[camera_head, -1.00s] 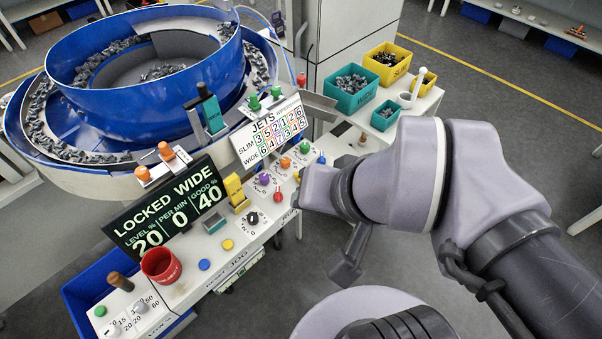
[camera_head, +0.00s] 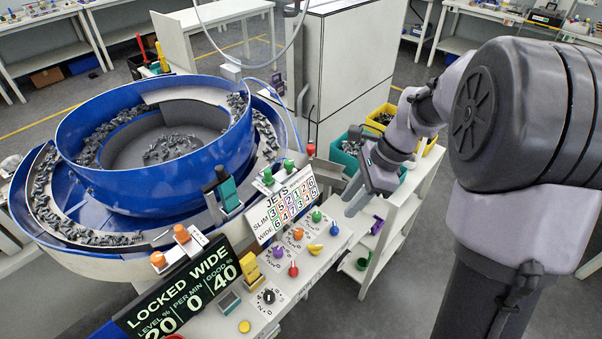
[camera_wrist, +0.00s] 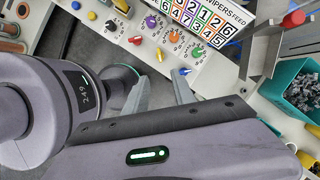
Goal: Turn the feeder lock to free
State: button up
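The display (camera_head: 185,290) reads LOCKED WIDE, level 20, per min 0, good 40. The control panel holds coloured knobs: purple (camera_head: 278,252), orange (camera_head: 298,233), green (camera_head: 316,216), blue (camera_head: 334,229), yellow (camera_head: 315,248), red (camera_head: 293,270) and black (camera_head: 268,295). I cannot read which one is the feeder lock. My gripper (camera_head: 354,200) is beyond the panel's right end. In the wrist view my gripper (camera_wrist: 160,82) has its fingers apart with nothing between them. The blue knob (camera_wrist: 184,72) shows near the right fingertip; the yellow knob (camera_wrist: 160,54) lies beyond the fingers.
The blue feeder bowl (camera_head: 150,190) with grey parts fills the left. A JETS number board (camera_head: 285,207) stands behind the knobs. A teal bin (camera_head: 344,160) and a yellow bin (camera_head: 380,113) sit on the side table behind my gripper. Grey floor (camera_head: 400,285) is open at right.

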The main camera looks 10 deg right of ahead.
aim_at(316, 245)
jog(key=b+x, duration=0.7)
jog(key=x, duration=1)
jog(key=shift+s+a+f, duration=0.1)
jog(key=shift+f, duration=0.3)
jog(key=shift+c, duration=0.2)
grip_shut()
